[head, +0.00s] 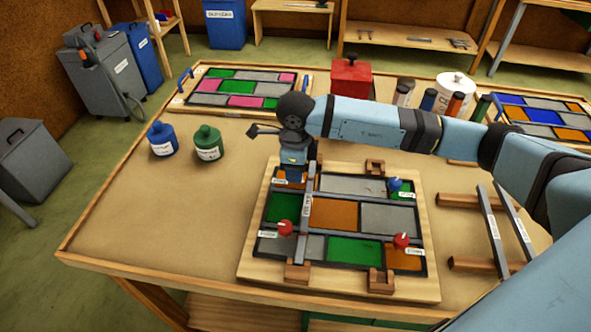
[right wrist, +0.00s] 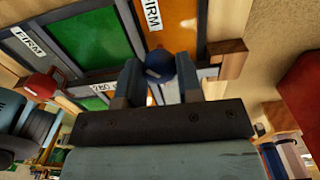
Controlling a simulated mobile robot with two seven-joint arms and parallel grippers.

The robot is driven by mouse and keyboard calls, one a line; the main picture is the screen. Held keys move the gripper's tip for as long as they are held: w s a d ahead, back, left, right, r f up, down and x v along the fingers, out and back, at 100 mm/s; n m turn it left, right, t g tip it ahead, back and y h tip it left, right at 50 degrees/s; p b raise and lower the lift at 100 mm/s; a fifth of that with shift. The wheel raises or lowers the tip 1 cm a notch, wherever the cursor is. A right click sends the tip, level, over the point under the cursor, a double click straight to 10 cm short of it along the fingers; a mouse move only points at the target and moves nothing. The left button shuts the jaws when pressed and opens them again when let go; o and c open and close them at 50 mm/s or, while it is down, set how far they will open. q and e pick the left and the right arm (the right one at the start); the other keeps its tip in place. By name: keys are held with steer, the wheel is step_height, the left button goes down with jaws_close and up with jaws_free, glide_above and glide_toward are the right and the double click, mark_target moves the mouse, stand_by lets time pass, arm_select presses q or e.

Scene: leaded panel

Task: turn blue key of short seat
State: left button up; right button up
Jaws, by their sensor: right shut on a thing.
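The leaded panel (head: 340,187) lies in a wooden frame on the table, with green, orange and grey panes. My right gripper (head: 291,178) points down over its far left corner. In the right wrist view, my right gripper (right wrist: 160,85) is shut on a blue key (right wrist: 159,66), which sits between the two fingers. Another blue key (head: 395,184) is at the far right corner, apart from my gripper. Red keys are at the near left (head: 285,228) and near right (head: 401,240). My left gripper is not in view.
Blue (head: 162,140) and green (head: 208,144) bottles stand left of the panel. A red box (head: 351,78), several small cylinders and a white canister (head: 453,92) stand behind my arm. Metal bars on wooden supports (head: 487,228) lie at right. The table's left front is clear.

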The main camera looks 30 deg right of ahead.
steer(key=m, duration=0.4)
steer(key=shift+m+b, duration=0.3)
steer(key=m, duration=0.4)
stand_by(0.3)
steer(key=o, duration=0.9)
step_height(320, 180, up, 14)
steer(key=shift+f, duration=0.1)
stand_by(0.5)
